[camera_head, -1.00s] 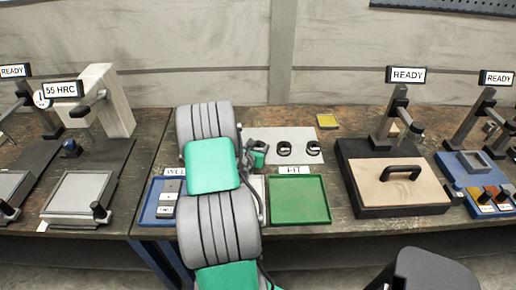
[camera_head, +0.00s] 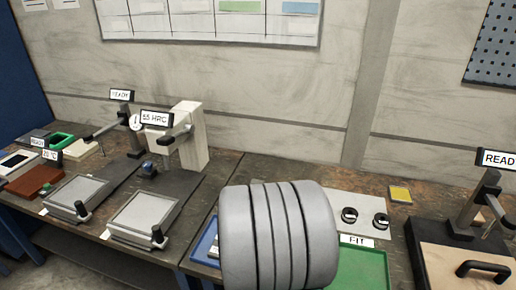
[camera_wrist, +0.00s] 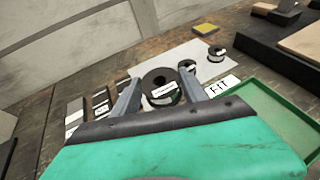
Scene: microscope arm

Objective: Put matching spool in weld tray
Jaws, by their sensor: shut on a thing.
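My gripper (camera_wrist: 157,92) is shut on a black spool (camera_wrist: 161,82) with a white label too small to read; the spool is between its two grey fingers. Two more black spools (camera_head: 349,215) (camera_head: 381,220) stand on a pale mat (camera_head: 352,204) in the head view. They also show beyond the held spool in the wrist view (camera_wrist: 187,67) (camera_wrist: 216,53). The blue weld tray (camera_head: 203,247) is mostly hidden behind my arm in the head view, and its label is hidden. My gripper is hidden in the head view.
A green tray (camera_head: 368,268) with a FIT sign (camera_head: 357,241) lies to the right of my arm. A yellow block (camera_head: 400,194) is at the back. A dark-based station with a wooden board (camera_head: 475,262) stands right. Grey-plated testers (camera_head: 143,213) stand left.

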